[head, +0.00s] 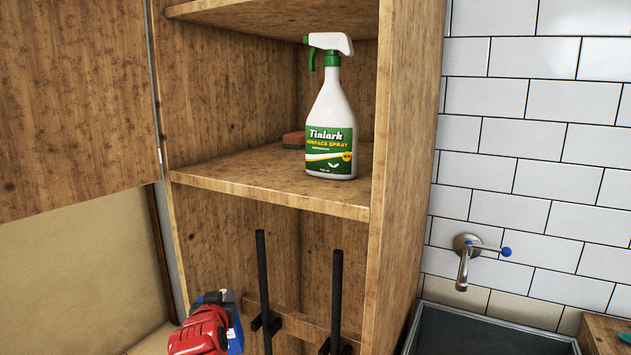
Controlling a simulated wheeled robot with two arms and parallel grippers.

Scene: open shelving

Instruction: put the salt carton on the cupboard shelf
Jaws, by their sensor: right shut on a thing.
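The salt carton appears as a blue and white box (234,326) at the bottom of the head view, left of centre, mostly hidden behind my gripper. My right gripper (212,300), with a red body, is shut on it; the fingers are mostly hidden. The cupboard shelf (235,176) is a wooden board above and to the right of the carton. The carton is lower than the shelf's front edge and apart from it. My left gripper is not in view.
A spray bottle (330,125) stands upright at the shelf's right, with a reddish-brown block (294,140) behind it. The shelf's left and front are clear. An open door (75,105) is at left. Two black upright bars (262,285) stand below the shelf. A tap (465,265) is right.

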